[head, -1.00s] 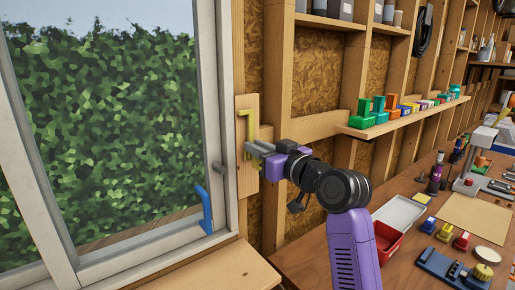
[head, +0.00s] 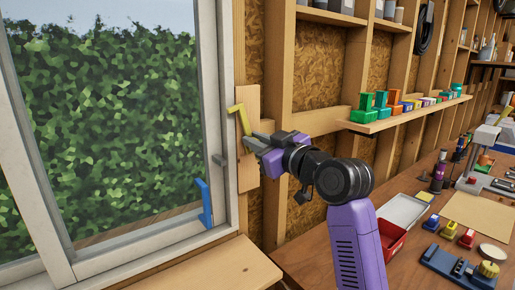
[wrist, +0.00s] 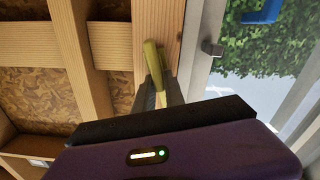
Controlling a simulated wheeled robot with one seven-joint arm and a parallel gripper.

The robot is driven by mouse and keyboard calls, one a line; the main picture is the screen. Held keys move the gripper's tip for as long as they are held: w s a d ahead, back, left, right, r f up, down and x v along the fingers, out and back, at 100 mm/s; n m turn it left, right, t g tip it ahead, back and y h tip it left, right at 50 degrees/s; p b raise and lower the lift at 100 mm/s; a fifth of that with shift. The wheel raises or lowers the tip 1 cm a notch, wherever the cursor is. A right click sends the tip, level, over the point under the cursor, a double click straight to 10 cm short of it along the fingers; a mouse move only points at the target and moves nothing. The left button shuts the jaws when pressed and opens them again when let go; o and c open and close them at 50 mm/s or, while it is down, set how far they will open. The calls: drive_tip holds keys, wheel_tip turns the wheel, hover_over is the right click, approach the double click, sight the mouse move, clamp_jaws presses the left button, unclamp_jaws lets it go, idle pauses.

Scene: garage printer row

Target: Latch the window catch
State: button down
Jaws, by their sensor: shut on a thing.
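The window catch is a yellow-green lever (head: 239,119) on a wooden board (head: 247,180) beside the window. It leans, with its bent top end toward the window on the left. My gripper (head: 252,143) is shut on the lever's lower part. The wrist view shows the lever (wrist: 152,58) running down between my two fingers (wrist: 159,92), which hide its lower end. A small grey block (head: 218,160) sticks out from the window frame, left of the lever and apart from it. It also shows in the wrist view (wrist: 212,48).
A blue handle (head: 204,204) sits low on the window frame. A wooden sill (head: 205,270) lies below. At right, a workbench holds a red bin (head: 392,240) and several small parts. A shelf (head: 400,118) with coloured blocks runs along the stud wall.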

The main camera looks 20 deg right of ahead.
drive_tip(key=n+b, duration=0.3)
drive_tip(key=a+f+n+b, duration=0.1)
drive_tip(key=n+b, duration=0.2)
drive_tip(key=n, duration=0.1)
drive_tip(key=f+n+b, duration=0.1)
drive_tip(key=n+b, duration=0.1)
drive_tip(key=n, duration=0.2)
drive_tip(key=shift+s+a+f+b, duration=0.1)
drive_tip(key=shift+s+a+b, duration=0.2)
drive_tip(key=shift+a+b, duration=0.1)
drive_tip(key=shift+a+f+n+b, duration=0.15)
drive_tip(key=shift+n+b, duration=0.45)
drive_tip(key=shift+n, duration=0.3)
drive_tip(key=shift+d+f+n+b, duration=0.15)
drive_tip(key=shift+n+b, duration=0.4)
drive_tip(key=shift+n, duration=0.35)
drive_tip(key=shift+a, duration=0.15)
drive_tip(key=c, duration=1.5)
unclamp_jaws()
drive_tip(key=shift+s, duration=0.1)
drive_tip(key=b, duration=0.1)
approach(240, 148)
drive_tip(key=shift+v, duration=0.8)
